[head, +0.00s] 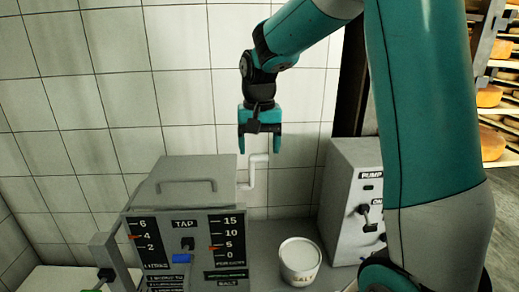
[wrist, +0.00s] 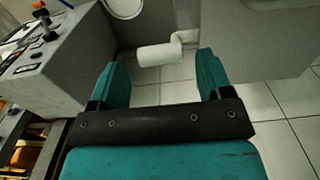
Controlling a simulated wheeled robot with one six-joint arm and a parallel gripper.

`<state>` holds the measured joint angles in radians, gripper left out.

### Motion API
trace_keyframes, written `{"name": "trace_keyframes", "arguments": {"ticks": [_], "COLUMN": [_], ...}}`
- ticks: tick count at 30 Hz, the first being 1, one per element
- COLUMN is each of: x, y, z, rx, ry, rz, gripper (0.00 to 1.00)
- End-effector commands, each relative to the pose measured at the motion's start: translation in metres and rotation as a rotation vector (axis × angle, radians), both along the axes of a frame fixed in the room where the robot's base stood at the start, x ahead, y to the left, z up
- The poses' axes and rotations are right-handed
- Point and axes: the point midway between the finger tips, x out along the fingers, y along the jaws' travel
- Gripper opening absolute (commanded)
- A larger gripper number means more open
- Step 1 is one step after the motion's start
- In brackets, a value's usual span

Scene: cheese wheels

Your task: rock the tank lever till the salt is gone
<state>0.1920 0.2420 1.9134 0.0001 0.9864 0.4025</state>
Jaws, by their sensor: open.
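The grey tank (head: 180,185) stands at lower left in the head view, with TAP lettering and two scales on its front. The right scale (head: 228,240) runs 15 to 0, and its orange pointer sits near 5. A white cranked lever (head: 253,178) sticks out of the tank's right side. It also shows in the wrist view (wrist: 160,54), its grip lying crosswise beyond my fingertips. My gripper (head: 259,147) is open and empty, pointing down just above the lever's grip. In the wrist view my two teal fingers (wrist: 162,65) are spread wide, apart from the lever.
A white tub marked SALT (head: 299,264) stands right of the tank. A grey PUMP box (head: 345,190) with switches stands behind it to the right. A tiled wall (head: 110,80) is behind. Shelves with cheese wheels (head: 490,97) are at far right.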

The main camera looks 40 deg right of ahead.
Motion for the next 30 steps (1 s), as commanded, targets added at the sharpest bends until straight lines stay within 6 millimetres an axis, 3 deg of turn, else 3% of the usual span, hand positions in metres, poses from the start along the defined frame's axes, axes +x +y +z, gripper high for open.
{"name": "trace_keyframes", "arguments": {"ticks": [6,14,15,23,30], "x": [0.0,0.0,0.0,0.0,0.001], "y": [0.0,0.0,0.0,0.0,-0.003], "z": [-0.017,-0.019,-0.019,-0.019,-0.016], "rx": [0.0,0.0,0.0,-0.001,0.009], "ry": [0.0,0.0,0.0,0.001,0.018], "rz": [0.001,0.001,0.001,-0.001,-0.006], "gripper": [0.72,0.72,0.7,0.1,0.08]}}
